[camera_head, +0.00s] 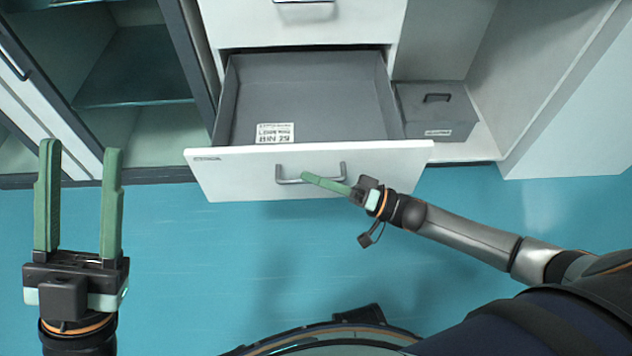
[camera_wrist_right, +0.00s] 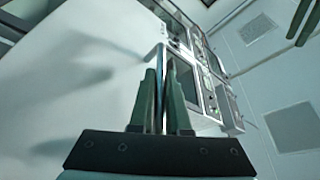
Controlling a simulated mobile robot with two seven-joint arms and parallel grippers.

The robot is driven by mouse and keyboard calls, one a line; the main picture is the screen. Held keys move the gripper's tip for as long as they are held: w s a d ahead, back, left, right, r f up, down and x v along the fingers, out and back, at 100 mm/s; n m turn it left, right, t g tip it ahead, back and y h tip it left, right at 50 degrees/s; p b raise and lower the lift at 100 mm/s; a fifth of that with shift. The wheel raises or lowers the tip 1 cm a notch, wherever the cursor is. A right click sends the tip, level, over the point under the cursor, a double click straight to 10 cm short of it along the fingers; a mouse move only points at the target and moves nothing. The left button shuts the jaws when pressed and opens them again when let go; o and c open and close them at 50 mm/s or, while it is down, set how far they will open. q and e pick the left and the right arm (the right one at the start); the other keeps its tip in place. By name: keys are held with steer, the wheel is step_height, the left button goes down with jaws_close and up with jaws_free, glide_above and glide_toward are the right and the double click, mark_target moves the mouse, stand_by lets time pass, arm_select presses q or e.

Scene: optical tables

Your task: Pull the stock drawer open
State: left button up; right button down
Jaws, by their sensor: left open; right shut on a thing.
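The stock drawer (camera_head: 420,153) is pulled out of the white cabinet, its grey interior showing from above. In the right wrist view, the fingers (camera_wrist_right: 160,100) are closed around a thin upright bar beside the white drawer front (camera_wrist_right: 70,90). My left gripper (camera_head: 78,150) is open and empty, above the blue floor at the left, apart from the drawer.
A grey lidded box (camera_head: 437,112) stands in the open compartment right of the drawer. A dark-framed cabinet with shelves (camera_head: 135,75) stands at the left. Another closed white drawer (camera_head: 300,25) is above. The blue floor (camera_head: 240,250) before the drawer is clear.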

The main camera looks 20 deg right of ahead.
mark_target(315, 159)
steer(key=w, duration=0.1)
steer(key=w+d+b, duration=0.1)
steer(key=w, duration=0.3)
steer(key=shift+d+f, duration=0.1)
steer(key=shift+d, duration=0.15)
steer(key=c, duration=0.9)
jaws_free()
steer(key=shift+s, duration=0.1)
steer(key=p+v, duration=0.1)
steer(key=v, duration=1.1)
steer(key=shift+s+d, duration=0.2)
